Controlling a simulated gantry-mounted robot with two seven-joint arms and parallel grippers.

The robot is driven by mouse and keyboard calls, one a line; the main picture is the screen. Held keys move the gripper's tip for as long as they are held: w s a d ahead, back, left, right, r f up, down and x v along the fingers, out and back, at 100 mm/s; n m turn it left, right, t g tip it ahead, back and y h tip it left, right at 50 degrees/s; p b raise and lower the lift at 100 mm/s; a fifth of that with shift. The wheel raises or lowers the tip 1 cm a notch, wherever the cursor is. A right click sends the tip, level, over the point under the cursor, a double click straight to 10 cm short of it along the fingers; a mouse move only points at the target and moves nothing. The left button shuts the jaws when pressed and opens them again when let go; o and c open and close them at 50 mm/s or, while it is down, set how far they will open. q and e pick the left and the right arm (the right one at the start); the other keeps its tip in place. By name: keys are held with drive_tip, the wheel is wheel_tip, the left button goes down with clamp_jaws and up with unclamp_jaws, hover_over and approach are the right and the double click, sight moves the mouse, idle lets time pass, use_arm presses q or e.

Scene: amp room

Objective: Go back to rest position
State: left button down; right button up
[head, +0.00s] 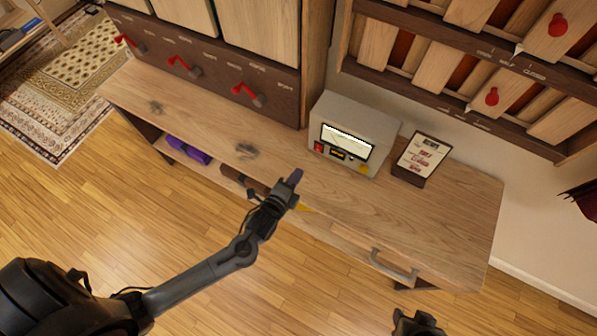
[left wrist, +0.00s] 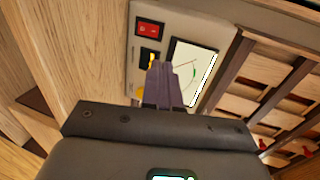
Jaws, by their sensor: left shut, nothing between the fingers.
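My left gripper (head: 294,178) reaches in from the lower left in the head view, over the front part of the wooden desk (head: 455,215). Its purple-grey fingers are shut with nothing between them. The left wrist view shows the same closed fingers (left wrist: 163,75) in front of the beige meter box (left wrist: 146,50). In the head view they are a little in front of and left of the box (head: 372,113), apart from it. A dark end of my right arm, apparently its gripper (head: 418,323), shows at the bottom edge, mostly cut off.
A framed sign (head: 422,158) stands right of the box. The desk has a drawer handle (head: 393,266) at the front and a purple roll (head: 188,149) on its lower shelf. A panel with red levers (head: 247,94) stands behind. Wooden floor (head: 95,195) in front is clear.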

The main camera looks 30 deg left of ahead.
idle(0.4)
use_arm(q)
drive_tip(key=s+a+r+n+g, duration=0.1)
drive_tip(key=s+r+n+g, duration=0.2)
drive_tip(key=s+n+g, duration=0.45)
drive_tip(key=s+a+r+n+g, duration=0.1)
drive_tip(key=s+r+n+g, duration=0.25)
drive_tip(key=s+n, duration=0.7)
wheel_tip(320, 180, up, 23)
drive_tip(key=s+m+p, duration=0.2)
drive_tip(key=p, duration=2.1)
drive_tip(key=shift+d+r+h+p, duration=0.15)
drive_tip(key=shift+d+h+p, duration=0.15)
drive_tip(key=shift+h, duration=0.1)
